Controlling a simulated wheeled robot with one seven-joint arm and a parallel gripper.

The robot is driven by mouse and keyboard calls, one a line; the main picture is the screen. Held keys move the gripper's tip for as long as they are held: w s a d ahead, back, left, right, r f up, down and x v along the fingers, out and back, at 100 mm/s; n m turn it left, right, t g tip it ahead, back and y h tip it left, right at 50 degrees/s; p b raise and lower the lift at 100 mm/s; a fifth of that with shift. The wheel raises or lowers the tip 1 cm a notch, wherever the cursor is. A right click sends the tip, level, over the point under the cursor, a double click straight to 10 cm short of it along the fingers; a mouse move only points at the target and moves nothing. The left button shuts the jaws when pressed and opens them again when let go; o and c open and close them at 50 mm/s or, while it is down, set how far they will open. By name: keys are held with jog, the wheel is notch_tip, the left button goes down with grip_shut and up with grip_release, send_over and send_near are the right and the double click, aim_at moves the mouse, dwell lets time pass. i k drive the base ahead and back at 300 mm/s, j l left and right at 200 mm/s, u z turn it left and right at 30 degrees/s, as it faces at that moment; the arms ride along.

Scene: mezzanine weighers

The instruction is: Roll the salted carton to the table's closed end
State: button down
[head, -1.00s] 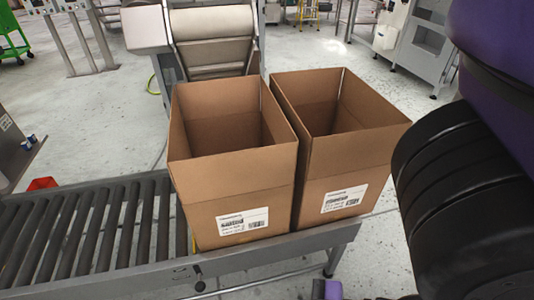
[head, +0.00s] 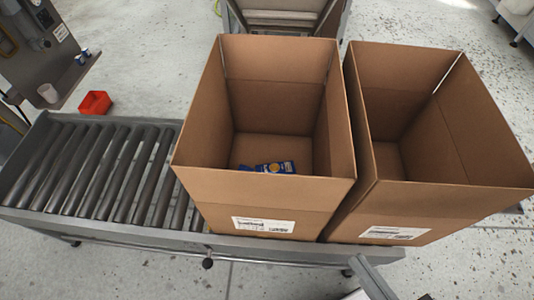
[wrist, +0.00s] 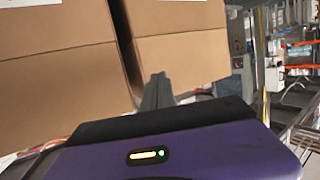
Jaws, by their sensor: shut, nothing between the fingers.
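Two open brown cartons stand side by side on the roller table (head: 40,214). The right carton (head: 450,208) shows a bare floor as far as visible. Each has a white label low on its near face, too small to read, so I cannot tell which is salted. In the wrist view, my gripper (wrist: 158,88) is shut and empty, in front of the right carton (wrist: 182,55) near the gap beside the left carton (wrist: 60,60); contact is unclear.
The rollers (head: 95,165) left of the cartons are bare up to the table's left end. A red bin (head: 95,103) is on the floor behind the table. A grey machine (head: 45,45) stands at the upper left. A metal chute (head: 285,18) stands behind the cartons.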

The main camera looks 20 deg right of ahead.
aim_at(274, 103)
jog(key=i+j+u, duration=0.35)
jog(key=j, duration=0.25)
jog(key=i+j+u, duration=0.35)
jog(key=i, duration=0.3)
